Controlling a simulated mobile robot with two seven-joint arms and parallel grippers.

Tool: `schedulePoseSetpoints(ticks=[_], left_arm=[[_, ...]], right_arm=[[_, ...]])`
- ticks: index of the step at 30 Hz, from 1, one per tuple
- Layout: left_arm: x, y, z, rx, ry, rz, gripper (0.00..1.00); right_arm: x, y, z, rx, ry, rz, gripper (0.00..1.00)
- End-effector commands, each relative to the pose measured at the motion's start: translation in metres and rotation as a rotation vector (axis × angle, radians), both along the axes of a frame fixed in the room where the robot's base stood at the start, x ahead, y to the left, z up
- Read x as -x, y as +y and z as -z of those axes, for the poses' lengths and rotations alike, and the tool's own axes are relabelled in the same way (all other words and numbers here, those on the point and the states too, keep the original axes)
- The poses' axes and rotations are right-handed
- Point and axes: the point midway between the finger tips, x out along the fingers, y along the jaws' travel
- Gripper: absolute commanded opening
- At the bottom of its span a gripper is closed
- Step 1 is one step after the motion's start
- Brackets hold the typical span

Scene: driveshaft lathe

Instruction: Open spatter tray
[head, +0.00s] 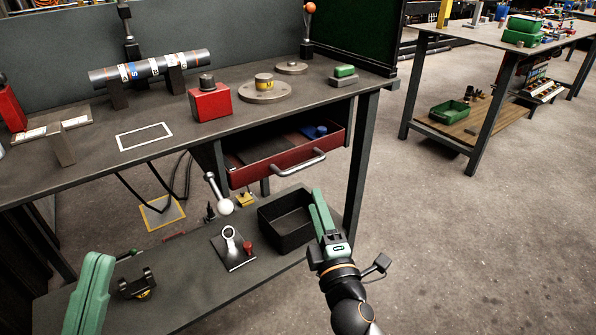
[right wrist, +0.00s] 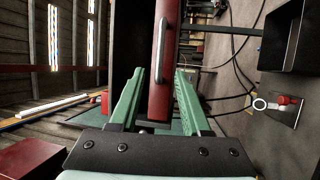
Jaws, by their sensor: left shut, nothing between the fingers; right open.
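The spatter tray appears to be the red drawer (head: 284,172) under the workbench top, with a silver bar handle (head: 299,164) on its front. It stands partly out, showing a dark interior and a blue item (head: 314,131). In the right wrist view, the red front (right wrist: 163,85) and handle (right wrist: 161,48) run upright in the picture. My right gripper (head: 318,191) is open and empty, just below and right of the handle; its fingers (right wrist: 160,72) flank the red front in the picture, apart from the handle. My left gripper (head: 101,256) is shut and empty at lower left.
A black bin (head: 285,222) and a plate with a ring-ended part (head: 232,248) are on the lower shelf. A bench leg (head: 361,160) stands right of the drawer. The benchtop holds a red block (head: 210,104) and a shaft (head: 150,68).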

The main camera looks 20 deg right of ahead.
Motion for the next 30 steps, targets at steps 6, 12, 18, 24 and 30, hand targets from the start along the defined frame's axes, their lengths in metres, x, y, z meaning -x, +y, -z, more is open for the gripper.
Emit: schedulePoseSetpoints(ticks=[6, 12, 18, 24, 30], left_arm=[[0.0, 0.0, -0.002, 0.002, 0.0, 0.0, 0.0], [0.0, 0.0, 0.0, 0.0, 0.001, 0.0, 0.0], [0.0, 0.0, 0.004, -0.003, 0.002, -0.002, 0.0], [-0.001, -0.001, 0.008, -0.008, 0.002, -0.003, 0.0], [-0.001, -0.001, 0.009, -0.01, 0.002, -0.003, 0.0]], right_arm=[[-0.028, -0.002, -0.006, 0.003, -0.002, 0.001, 0.47], [-0.063, -0.003, -0.011, 0.001, -0.001, 0.0, 0.47], [-0.094, -0.005, -0.016, 0.001, 0.0, 0.001, 0.47], [-0.113, -0.006, -0.019, -0.001, 0.001, 0.0, 0.47], [-0.119, -0.006, -0.02, -0.001, 0.002, 0.001, 0.47]])
